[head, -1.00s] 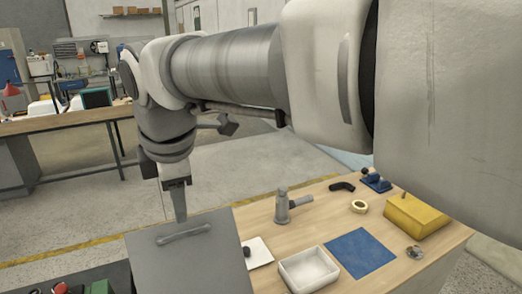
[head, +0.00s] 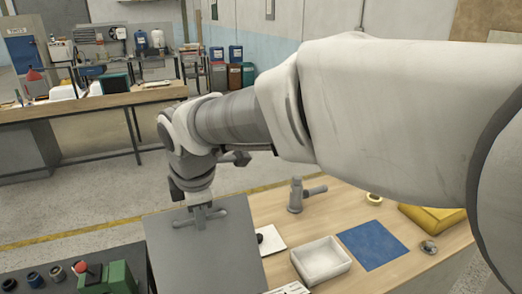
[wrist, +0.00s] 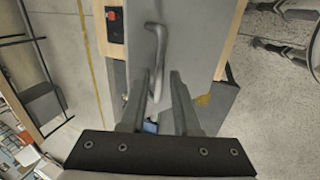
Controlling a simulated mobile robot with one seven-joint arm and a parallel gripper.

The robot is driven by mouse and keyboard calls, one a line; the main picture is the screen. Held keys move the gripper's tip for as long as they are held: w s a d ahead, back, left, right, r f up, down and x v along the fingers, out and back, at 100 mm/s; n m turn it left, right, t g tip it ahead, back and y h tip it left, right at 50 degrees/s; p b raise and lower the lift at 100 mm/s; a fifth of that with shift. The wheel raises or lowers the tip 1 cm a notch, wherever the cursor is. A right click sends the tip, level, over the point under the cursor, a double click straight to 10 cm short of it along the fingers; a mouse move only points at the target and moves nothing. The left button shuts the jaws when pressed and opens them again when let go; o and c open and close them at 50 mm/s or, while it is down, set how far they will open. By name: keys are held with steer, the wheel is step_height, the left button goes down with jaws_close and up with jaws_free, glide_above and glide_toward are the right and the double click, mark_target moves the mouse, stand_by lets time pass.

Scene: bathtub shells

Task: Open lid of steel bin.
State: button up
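The steel bin's lid (head: 205,262) is a flat grey panel at the lower middle of the head view. A grey bar handle (head: 182,222) is fixed near its far edge. My gripper (head: 200,220) is at this handle, pointing down. In the wrist view the handle (wrist: 159,50) runs lengthwise into the gap between my two fingers (wrist: 158,82). The fingers stand apart, with visible space between them. I cannot tell whether either finger touches the bar. The bin's body is mostly hidden beneath the lid, and I cannot tell whether the lid is raised.
Right of the lid is a wooden table with a white tray (head: 322,260), a blue mat (head: 372,245), a grey upright tool (head: 296,196) and a yellow box (head: 435,219). A green machine (head: 107,278) stands close on the left. Open floor lies beyond.

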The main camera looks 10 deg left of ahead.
jaws_close()
stand_by(1.1)
